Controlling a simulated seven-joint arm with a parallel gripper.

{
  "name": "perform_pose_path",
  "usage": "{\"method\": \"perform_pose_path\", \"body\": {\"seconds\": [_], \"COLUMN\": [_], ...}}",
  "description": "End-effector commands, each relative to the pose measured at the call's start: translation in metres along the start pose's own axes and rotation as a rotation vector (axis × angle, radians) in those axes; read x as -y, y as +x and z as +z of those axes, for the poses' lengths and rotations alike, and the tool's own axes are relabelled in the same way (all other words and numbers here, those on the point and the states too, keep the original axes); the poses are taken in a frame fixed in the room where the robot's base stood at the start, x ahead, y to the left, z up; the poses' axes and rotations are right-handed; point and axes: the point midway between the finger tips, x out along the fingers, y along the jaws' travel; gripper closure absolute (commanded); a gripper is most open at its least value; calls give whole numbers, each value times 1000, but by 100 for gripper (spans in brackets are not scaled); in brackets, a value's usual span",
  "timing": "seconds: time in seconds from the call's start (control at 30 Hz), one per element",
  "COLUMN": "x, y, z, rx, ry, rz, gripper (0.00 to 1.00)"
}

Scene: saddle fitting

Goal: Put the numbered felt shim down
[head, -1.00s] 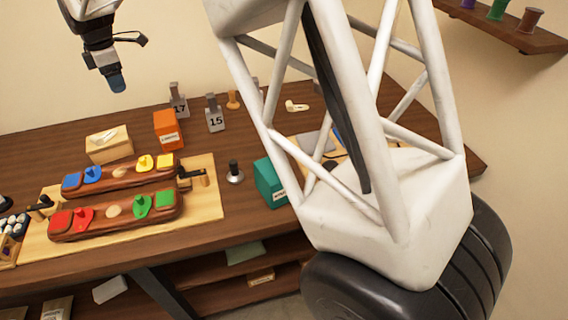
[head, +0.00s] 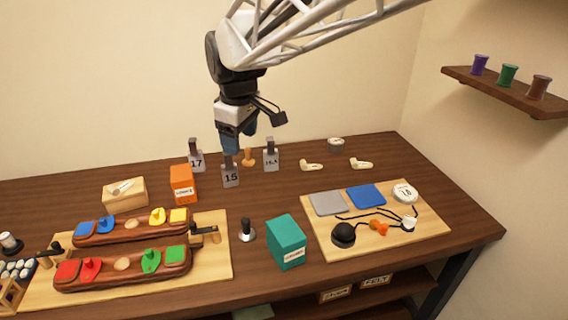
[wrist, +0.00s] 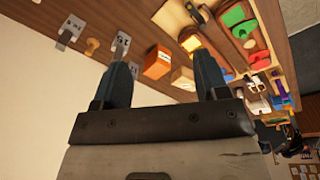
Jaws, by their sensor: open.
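My gripper (head: 240,139) hangs in the air above the back of the bench, near the grey numbered blocks. In the wrist view its two dark blue fingers stand apart with nothing between them (wrist: 163,78). A round whitish disc (head: 404,191) on the right-hand board carries a number that looks like 1.0; I cannot tell if it is the felt shim. A grey square pad (head: 328,203) and a blue square pad (head: 366,196) lie flat beside it, apart from my gripper. I see no number on either pad.
Grey blocks marked 17 (head: 196,160), 15 (head: 231,177) and perhaps 16.5 (head: 271,159) stand below my gripper. An orange box (head: 183,184), a teal box (head: 287,243) and two coloured wooden bars (head: 122,265) stand forward.

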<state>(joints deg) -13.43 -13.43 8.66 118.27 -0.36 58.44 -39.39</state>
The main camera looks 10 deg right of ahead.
Motion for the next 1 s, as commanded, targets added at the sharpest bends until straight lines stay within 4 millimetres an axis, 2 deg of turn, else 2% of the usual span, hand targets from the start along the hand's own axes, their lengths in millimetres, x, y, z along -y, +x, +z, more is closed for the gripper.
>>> {"method": "perform_pose_path", "body": {"seconds": [0.03, 0.2, 0.6, 0.8, 1.0], "x": [4, 20, 72, 101, 119], "y": [-2, -4, 9, 23, 33], "z": [17, 70, 184, 230, 255], "rx": [-3, -13, -43, -57, -69], "ry": [47, 218, 618, 801, 912], "rz": [6, 21, 55, 68, 77], "gripper": [33, 33, 33, 33, 33]}}
